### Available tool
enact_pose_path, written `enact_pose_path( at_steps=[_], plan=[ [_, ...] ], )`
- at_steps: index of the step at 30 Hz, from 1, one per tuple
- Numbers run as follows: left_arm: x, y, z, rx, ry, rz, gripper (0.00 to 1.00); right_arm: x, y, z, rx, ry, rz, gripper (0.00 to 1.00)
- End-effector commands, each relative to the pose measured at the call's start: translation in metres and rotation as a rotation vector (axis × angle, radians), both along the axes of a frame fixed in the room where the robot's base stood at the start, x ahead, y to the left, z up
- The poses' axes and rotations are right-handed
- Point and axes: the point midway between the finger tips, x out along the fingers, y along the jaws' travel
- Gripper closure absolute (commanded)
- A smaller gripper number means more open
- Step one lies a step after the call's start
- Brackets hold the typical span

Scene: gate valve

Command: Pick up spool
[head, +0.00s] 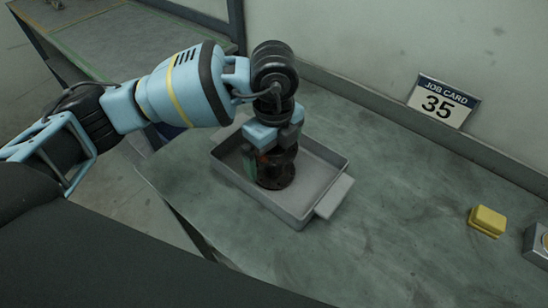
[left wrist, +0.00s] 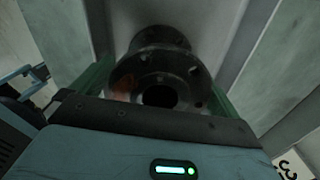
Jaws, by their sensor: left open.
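The spool (head: 277,172) is a dark flanged metal pipe piece with a rusty patch, standing upright in a shallow grey tray (head: 328,207). My left gripper (head: 273,150) is above the spool and points down at it. Its fingers hide part of the spool's upper body in the head view. In the left wrist view, the spool (left wrist: 160,82) shows its round flange, bolt holes and dark bore between the two greenish fingers. The left gripper is open, with a finger on each side of the flange. Whether the fingers touch it I cannot tell. My right gripper is not in view.
The tray sits on a worn green-grey bench (head: 400,240). A job card reading 35 (head: 443,101) leans at the wall. A yellow block (head: 487,221) and a grey box (head: 538,245) lie at the right. The bench between tray and block is clear.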

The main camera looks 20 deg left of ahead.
Motion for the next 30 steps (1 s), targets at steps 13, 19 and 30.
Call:
enact_pose_path(
  at_steps=[13, 19, 30],
  plan=[
    [0.0001, 0.0, 0.0007, 0.0, 0.0, 0.0, 0.44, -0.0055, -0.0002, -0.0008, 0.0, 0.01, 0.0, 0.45],
    [0.0001, 0.0, 0.0008, 0.0, 0.0, 0.0, 0.71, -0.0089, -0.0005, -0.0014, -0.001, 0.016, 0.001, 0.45],
    [0.0011, -0.0007, 0.0066, -0.004, -0.005, 0.0, 0.79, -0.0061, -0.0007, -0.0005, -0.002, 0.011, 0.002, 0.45]
  ],
)
